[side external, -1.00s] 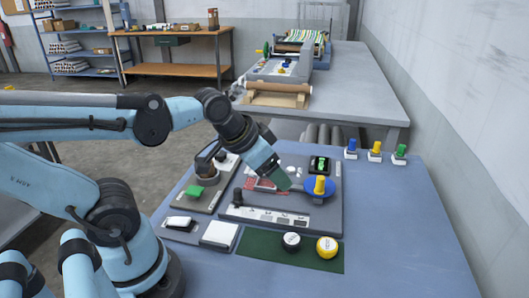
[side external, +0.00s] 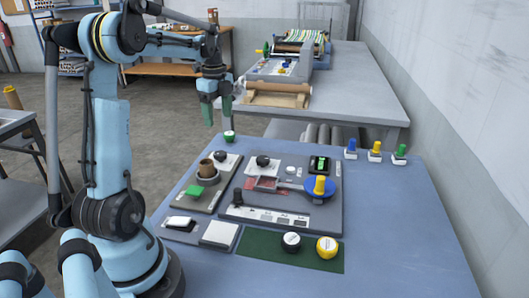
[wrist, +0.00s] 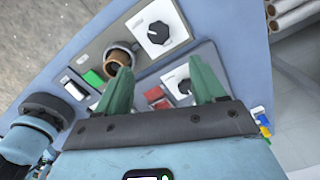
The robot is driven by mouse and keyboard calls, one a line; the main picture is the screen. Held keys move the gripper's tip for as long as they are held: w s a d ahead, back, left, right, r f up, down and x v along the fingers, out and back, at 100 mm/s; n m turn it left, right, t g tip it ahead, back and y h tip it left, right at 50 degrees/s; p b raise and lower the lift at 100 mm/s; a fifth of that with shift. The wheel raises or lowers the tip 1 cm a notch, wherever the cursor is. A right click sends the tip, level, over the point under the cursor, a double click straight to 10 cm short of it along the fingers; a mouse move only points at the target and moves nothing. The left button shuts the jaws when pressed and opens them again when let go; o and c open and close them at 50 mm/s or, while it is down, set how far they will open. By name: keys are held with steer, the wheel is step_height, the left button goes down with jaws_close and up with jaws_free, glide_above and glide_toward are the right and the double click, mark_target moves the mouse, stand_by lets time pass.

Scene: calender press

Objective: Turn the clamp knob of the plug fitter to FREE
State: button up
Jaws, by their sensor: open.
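A grey panel (side external: 190,207) at the left of the blue table carries a brown round tube (side external: 206,167), a green block (side external: 195,191) and a black knob (side external: 221,156). The wrist view shows this knob (wrist: 158,33) on a white dial plate, its white pointer line visible. A second black knob (side external: 263,160) is on the larger panel and also shows in the wrist view (wrist: 185,87). No label is readable, so I cannot tell which is the clamp knob. My gripper (side external: 217,108) points down, open and empty, above the table's far left corner, touching neither knob.
The larger panel (side external: 325,222) has a blue disc with a yellow handle (side external: 319,185) and red parts. Black and yellow round pieces sit on a green mat (side external: 256,248).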

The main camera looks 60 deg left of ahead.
mark_target(220, 153)
steer(key=f, duration=1.2)
steer(key=shift+s+a+f, duration=0.15)
steer(key=shift+a, duration=0.25)
steer(key=c, duration=1.1)
steer(key=shift+o, duration=0.2)
